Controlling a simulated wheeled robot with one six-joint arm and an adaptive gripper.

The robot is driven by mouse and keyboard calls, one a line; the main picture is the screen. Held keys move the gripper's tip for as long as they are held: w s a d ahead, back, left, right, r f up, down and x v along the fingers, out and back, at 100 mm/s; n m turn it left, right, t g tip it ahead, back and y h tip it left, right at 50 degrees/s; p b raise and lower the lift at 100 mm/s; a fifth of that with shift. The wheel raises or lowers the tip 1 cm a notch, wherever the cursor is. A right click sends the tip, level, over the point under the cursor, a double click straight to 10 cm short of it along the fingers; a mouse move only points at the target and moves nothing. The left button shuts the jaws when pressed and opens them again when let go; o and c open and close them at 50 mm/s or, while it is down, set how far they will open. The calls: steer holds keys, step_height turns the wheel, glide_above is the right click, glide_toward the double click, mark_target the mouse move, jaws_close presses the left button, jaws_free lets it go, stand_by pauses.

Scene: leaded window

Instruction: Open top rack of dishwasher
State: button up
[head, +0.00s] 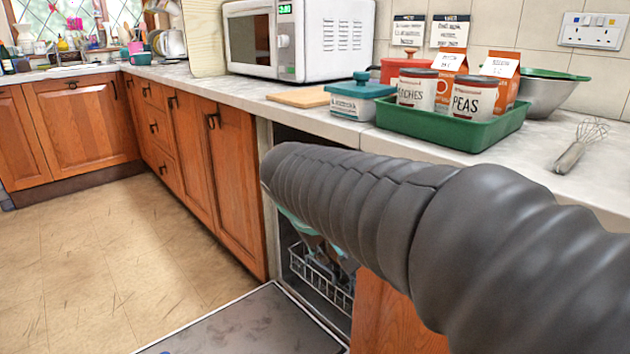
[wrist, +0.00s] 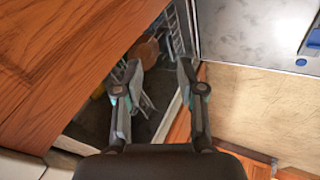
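The dishwasher's door (head: 245,325) is folded down low in the head view, and its grey inner face (wrist: 255,35) shows at the upper right in the wrist view. A white wire rack (head: 325,282) stands inside the opening, partly hidden by my arm; I cannot tell whether it is the top or lower one. White rack wires (wrist: 177,35) also show in the wrist view, with dishes behind. My gripper (wrist: 160,68) is open at the dishwasher's mouth, its fingers apart. I cannot tell whether it touches the rack.
Wooden cabinet fronts (head: 235,180) flank the dishwasher, and a wooden panel (wrist: 65,60) is close on the left in the wrist view. The counter above holds a green tray (head: 465,135) and a microwave (head: 330,40). The floor (head: 110,260) at left is clear.

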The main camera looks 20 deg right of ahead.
steer(key=w+d+f+n+t+h+b, duration=0.2)
steer(key=w+h, duration=0.8)
steer(key=w, duration=2.2)
steer(key=shift+g, duration=0.3)
steer(key=x, duration=0.4)
steer(key=b+x, duration=0.1)
steer(key=x, duration=0.9)
steer(key=shift+s+d+f, duration=0.15)
steer(key=shift+s+d, duration=0.05)
steer(key=shift+d, duration=0.1)
jaws_close()
